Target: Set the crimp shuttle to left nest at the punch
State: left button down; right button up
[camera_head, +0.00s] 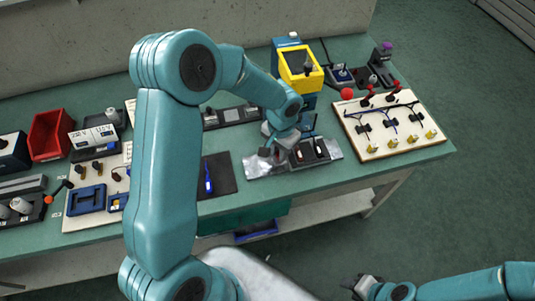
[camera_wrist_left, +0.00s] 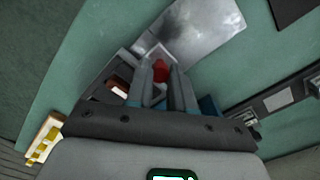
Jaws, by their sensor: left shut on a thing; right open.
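The punch (camera_head: 300,68) is a blue machine with a yellow guard frame at the back of the bench. In front of it the dark crimp shuttle (camera_head: 321,149) sits on a silver plate (camera_head: 255,166); nests with small pale and reddish parts show. My left gripper (camera_head: 268,150) is low over the plate, at the shuttle's left end. In the left wrist view, my left gripper (camera_wrist_left: 162,68) is shut on a red knob (camera_wrist_left: 160,72) beside the shuttle (camera_wrist_left: 104,88). The arm hides part of the shuttle and punch base. My right gripper (camera_head: 358,285) is open and empty, away from the bench.
A wire harness board (camera_head: 390,125) with red clamps lies at the right. A red ball-like knob (camera_head: 347,93) stands between it and the punch. At the left are a red bin (camera_head: 50,135), a blue-fixture board (camera_head: 75,222) and a dark mat (camera_head: 222,178). Floor is clear at right.

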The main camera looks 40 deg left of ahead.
pick_arm(q)
jog(key=shift+w+d, duration=0.9)
jog(key=shift+w, duration=0.1)
jog(key=shift+a+r, duration=0.15)
jog(key=c, duration=1)
grip_release()
jog(key=shift+d, duration=0.2)
jog(key=shift+a, duration=0.1)
jog(key=shift+r, duration=0.2)
notch_tip(320, 180, up, 16)
jog(key=shift+f+b, duration=0.1)
jog(key=shift+b, duration=0.45)
jog(key=shift+s, duration=0.1)
